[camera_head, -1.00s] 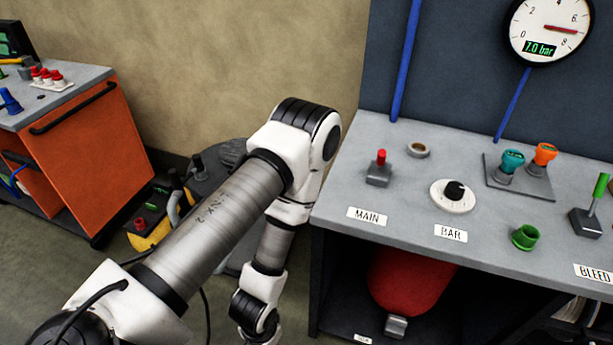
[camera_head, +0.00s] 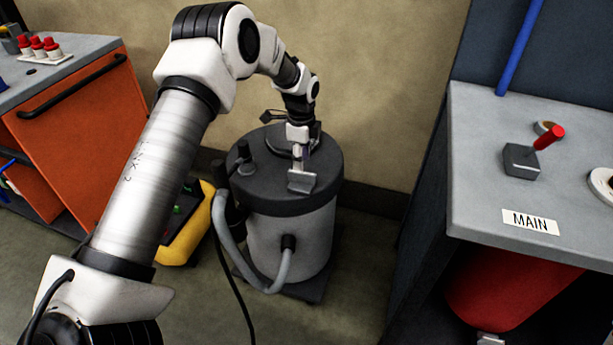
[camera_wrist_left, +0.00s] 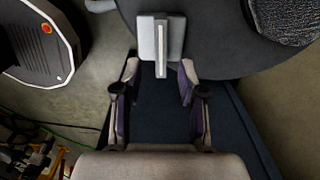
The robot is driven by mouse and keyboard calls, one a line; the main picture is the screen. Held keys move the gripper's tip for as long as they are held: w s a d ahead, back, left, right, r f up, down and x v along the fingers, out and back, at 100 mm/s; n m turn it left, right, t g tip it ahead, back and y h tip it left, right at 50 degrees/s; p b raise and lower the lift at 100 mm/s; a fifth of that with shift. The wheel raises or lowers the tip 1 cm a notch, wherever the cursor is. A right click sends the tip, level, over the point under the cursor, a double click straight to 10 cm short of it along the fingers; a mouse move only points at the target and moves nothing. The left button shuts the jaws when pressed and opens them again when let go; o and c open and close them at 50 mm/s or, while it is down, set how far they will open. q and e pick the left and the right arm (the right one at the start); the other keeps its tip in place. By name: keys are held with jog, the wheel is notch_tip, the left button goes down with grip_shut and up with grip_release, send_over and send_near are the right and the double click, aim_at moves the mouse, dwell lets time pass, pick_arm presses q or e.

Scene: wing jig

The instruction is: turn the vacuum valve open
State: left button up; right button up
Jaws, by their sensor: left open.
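My left gripper (camera_wrist_left: 158,75) is open and empty in the left wrist view, its two fingers apart. A grey block with a pale bar (camera_wrist_left: 161,45), which looks like the vacuum valve, lies just ahead of the fingertips at the edge of a dark round lid. The bar lines up roughly with the gap between the fingers; I see no contact. In the head view, the block (camera_head: 301,183) sits at the lid's near edge, on a grey tank (camera_head: 290,243). My left gripper (camera_head: 297,135) points down at the lid there, small and partly unclear. My right gripper is not visible.
A grey hose (camera_head: 262,280) loops down the tank's front. A yellow case (camera_head: 178,250) stands left of it, beside an orange cabinet (camera_head: 80,130). At right is a grey bench (camera_head: 480,180) with a red-tipped switch (camera_head: 525,160). Floor between tank and bench is clear.

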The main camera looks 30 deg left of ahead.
aim_at(302, 174)
pick_arm(q)
notch_tip(302, 174, down, 6)
jog(key=shift+w+a+r, duration=0.1)
jog(key=shift+a+r, duration=0.05)
jog(key=shift+r, duration=0.1)
jog(key=shift+f, duration=0.4)
grip_shut()
